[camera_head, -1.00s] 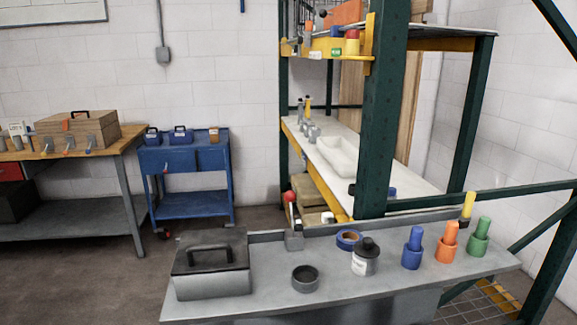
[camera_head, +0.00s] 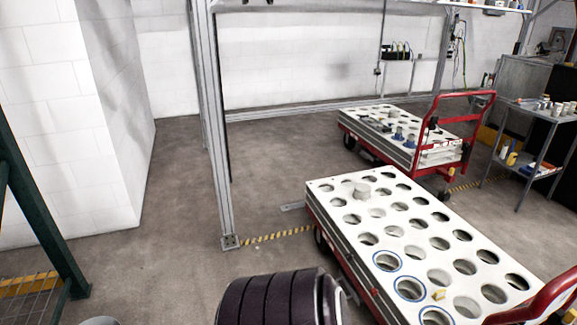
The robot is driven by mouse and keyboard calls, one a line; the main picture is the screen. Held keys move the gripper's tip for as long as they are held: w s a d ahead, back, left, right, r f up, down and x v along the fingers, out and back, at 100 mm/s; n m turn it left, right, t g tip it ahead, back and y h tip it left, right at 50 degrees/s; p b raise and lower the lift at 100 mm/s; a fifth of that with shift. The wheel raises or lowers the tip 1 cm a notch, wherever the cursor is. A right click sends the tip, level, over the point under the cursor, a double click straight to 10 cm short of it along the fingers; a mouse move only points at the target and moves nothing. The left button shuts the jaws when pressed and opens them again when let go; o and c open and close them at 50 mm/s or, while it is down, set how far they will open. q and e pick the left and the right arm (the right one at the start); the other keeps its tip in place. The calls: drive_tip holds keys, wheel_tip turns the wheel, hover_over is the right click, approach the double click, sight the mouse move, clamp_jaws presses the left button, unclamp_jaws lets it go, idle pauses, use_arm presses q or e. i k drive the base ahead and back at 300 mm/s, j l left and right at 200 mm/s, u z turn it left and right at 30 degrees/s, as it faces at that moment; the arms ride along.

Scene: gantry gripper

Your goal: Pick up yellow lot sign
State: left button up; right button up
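A small yellow piece (camera_head: 438,295), possibly the yellow lot sign, sits on the white top of the near cart (camera_head: 410,247), at lower right. It lies between the round holes, close to two blue-ringed holes. It is too small for me to read any marking. Neither of my grippers is in view.
The near cart has a red frame and a red handle (camera_head: 540,305). A second white-topped cart (camera_head: 372,126) stands behind it. A grey metal post (camera_head: 215,150) rises left of the carts. A dark ribbed object (camera_head: 272,302) is at the bottom edge.

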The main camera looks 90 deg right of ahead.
sight(439, 295)
drive_tip(key=z, duration=4.05)
drive_tip(key=i+j+z, duration=0.1)
drive_tip(key=i+j, duration=0.15)
drive_tip(key=j, duration=0.15)
drive_tip(key=i+j, duration=0.25)
drive_tip(key=i+j+z, duration=0.15)
drive_tip(key=j, duration=0.35)
drive_tip(key=i, duration=0.1)
